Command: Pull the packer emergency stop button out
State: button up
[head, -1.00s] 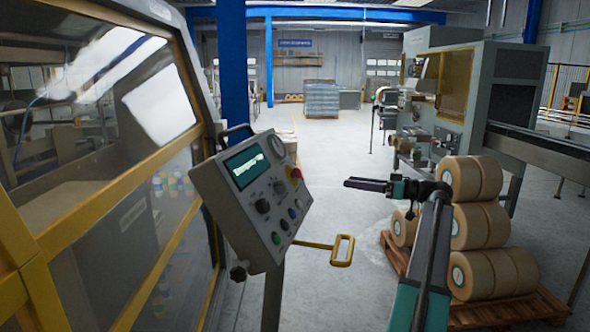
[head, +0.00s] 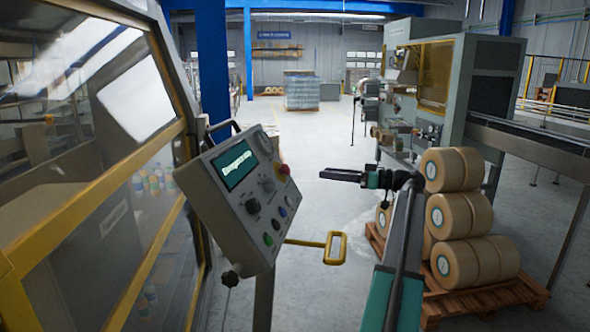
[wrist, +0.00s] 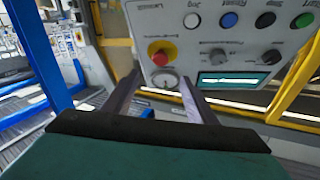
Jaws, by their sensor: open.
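The packer control panel (head: 213,193) is a tilted grey box on a post left of centre in the head view. Its red emergency stop button (head: 283,170) sits near the panel's upper right edge. In the wrist view the red button (wrist: 161,53) shows on a yellow base, upper centre, beyond the fingers. My gripper (head: 322,174) is to the right of the button in the head view, apart from it and pointing left towards the panel. In the wrist view its two fingers (wrist: 160,90) are spread with nothing between them.
The panel also carries a lit display (head: 234,166), a gauge (head: 263,141) and several other knobs and buttons. A yellow handle (head: 335,248) sticks out below the panel. The glazed yellow-framed guard (head: 150,240) is at left. Stacked rolls (head: 455,215) stand on a pallet at right.

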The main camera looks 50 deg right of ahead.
aim_at(288, 169)
jog(key=p+x, duration=0.4)
jog(key=x, duration=0.8)
jog(key=shift+w+a+p, duration=0.2)
jog(key=shift+w+p, duration=0.15)
jog(key=shift+p, duration=0.05)
